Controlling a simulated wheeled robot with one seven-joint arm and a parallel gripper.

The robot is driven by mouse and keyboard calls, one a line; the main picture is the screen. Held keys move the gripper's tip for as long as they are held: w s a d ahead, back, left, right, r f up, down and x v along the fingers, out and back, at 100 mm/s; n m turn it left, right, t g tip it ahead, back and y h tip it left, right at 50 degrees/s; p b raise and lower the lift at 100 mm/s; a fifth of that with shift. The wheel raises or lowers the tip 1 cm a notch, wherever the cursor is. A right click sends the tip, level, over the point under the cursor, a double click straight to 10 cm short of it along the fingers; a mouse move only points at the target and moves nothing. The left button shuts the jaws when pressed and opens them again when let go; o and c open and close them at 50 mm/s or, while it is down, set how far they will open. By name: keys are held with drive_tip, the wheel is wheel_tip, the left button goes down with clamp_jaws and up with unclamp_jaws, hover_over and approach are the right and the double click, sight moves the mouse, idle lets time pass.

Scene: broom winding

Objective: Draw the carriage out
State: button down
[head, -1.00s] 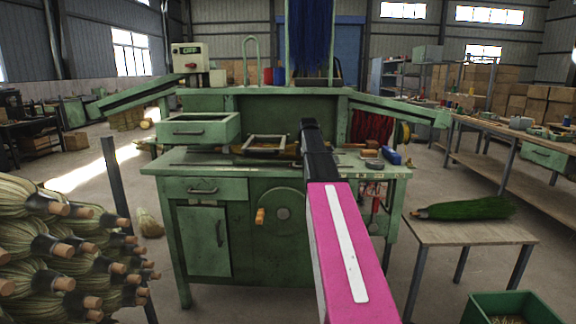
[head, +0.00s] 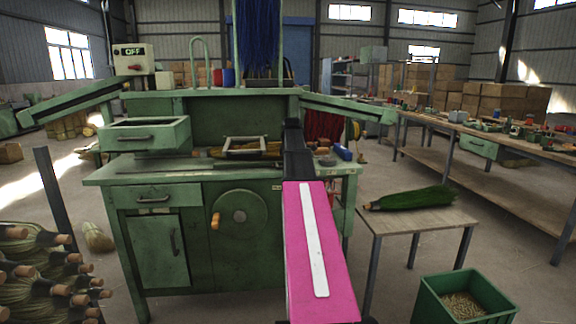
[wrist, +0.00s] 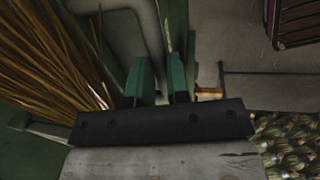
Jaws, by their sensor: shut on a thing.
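The carriage (head: 228,150), a pale open frame, sits on the green machine's bench top with straw-coloured material in and behind it. My black and pink arm reaches over the bench just right of it and hides my fingers in the head view. In the wrist view, my gripper (wrist: 161,82) has its two green fingers close together, with a narrow dark part between them. I take this to be part of the carriage, though the grip is dim. Straw bristles (wrist: 45,50) fan out left of the fingers.
The green machine (head: 155,250) has an open drawer box (head: 145,135) at upper left and a handwheel (head: 240,215) in front. A side table (head: 420,222) with a green broom (head: 412,198) and a green bin (head: 430,300) stand to the right. Broom bundles (head: 40,260) are at lower left.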

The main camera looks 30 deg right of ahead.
drive_tip(key=shift+s+d, duration=0.1)
drive_tip(key=shift+d, duration=0.15)
drive_tip(key=c, duration=1.1)
unclamp_jaws()
wheel_tip(320, 180, up, 11)
drive_tip(key=s, duration=0.2)
drive_tip(key=shift+a+f, duration=0.2)
drive_tip(key=shift+a, duration=0.1)
